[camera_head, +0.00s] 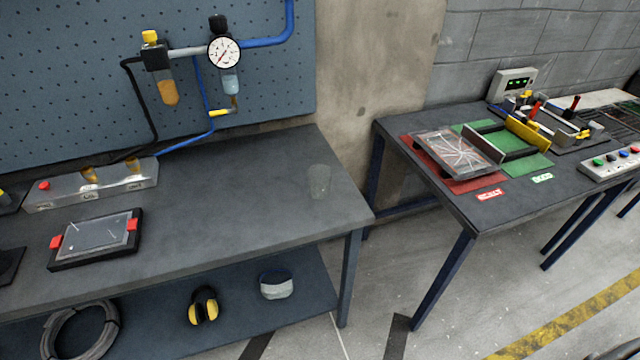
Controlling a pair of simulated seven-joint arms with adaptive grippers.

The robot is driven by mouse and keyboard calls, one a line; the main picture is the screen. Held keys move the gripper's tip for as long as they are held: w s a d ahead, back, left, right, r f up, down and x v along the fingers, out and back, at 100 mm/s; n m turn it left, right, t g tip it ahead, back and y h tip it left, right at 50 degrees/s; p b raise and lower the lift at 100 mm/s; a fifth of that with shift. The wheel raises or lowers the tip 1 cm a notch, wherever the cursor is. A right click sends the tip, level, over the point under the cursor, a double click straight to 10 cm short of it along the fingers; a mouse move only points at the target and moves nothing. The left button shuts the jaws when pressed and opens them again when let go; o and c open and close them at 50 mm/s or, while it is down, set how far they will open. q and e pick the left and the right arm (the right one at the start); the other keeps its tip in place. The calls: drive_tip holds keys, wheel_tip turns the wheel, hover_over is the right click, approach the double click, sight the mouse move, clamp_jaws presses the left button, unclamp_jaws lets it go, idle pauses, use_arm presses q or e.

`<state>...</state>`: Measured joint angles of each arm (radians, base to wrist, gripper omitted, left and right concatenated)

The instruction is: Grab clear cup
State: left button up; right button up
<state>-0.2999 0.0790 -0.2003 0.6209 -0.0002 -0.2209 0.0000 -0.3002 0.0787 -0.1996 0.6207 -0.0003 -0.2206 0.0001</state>
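A clear cup (319,181) stands upright near the right end of the dark grey workbench (230,220). It is see-through and faint against the bench top, and it looks empty. Nothing touches it. Neither of my grippers shows in the head view, so their states cannot be seen.
A framed glass panel (97,238) and a metal box (92,187) with a red button lie left on the bench. A pressure gauge (224,52) hangs above. Ear defenders (203,306) sit on the lower shelf. A second table (459,207) stands right, past a floor gap.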

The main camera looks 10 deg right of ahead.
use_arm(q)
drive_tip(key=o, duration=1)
